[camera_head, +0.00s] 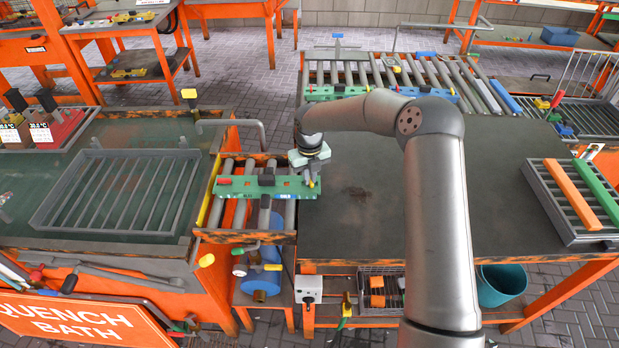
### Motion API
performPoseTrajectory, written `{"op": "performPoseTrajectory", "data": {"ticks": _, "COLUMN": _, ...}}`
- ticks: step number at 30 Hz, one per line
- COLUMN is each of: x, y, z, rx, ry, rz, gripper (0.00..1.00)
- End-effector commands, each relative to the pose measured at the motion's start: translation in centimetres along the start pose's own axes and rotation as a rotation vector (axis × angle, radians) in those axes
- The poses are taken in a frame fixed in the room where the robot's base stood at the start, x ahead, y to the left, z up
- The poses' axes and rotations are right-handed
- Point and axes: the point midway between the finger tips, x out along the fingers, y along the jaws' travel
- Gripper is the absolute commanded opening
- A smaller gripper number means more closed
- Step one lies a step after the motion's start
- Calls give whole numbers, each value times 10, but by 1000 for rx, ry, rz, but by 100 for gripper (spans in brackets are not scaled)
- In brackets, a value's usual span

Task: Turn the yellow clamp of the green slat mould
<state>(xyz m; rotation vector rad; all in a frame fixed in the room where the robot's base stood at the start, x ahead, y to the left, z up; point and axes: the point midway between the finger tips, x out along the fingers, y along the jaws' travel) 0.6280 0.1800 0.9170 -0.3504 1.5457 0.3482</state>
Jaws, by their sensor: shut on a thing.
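The green slat mould (262,187) lies across a short roller section between the two benches. It has a red piece (225,181) at its left end and a dark block in its middle. The yellow clamp (312,184) shows as a small spot at the mould's right end. My gripper (311,175) points down at this end and is shut on the yellow clamp. My wrist and the fingers hide part of the clamp, so its exact angle cannot be told.
A quench tank with a wire rack (118,190) stands on the left. A curved pipe (240,124) rises behind the mould. More moulds (337,93) lie on rollers at the back. A slat rack (570,198) sits on the right; the dark bench top (370,225) is mostly clear.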

Motion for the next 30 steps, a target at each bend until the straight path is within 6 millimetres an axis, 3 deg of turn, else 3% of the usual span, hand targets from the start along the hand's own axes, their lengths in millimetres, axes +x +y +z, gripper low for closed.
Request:
{"op": "performPoseTrajectory", "data": {"ticks": 9, "x": -1, "y": 0, "z": 0, "rx": -16, "ry": 0, "rz": -1, "gripper": 0}}
{"op": "performPoseTrajectory", "data": {"ticks": 30, "x": 2, "y": 0, "z": -1, "rx": -305, "ry": 3, "rz": 10, "gripper": 0}}
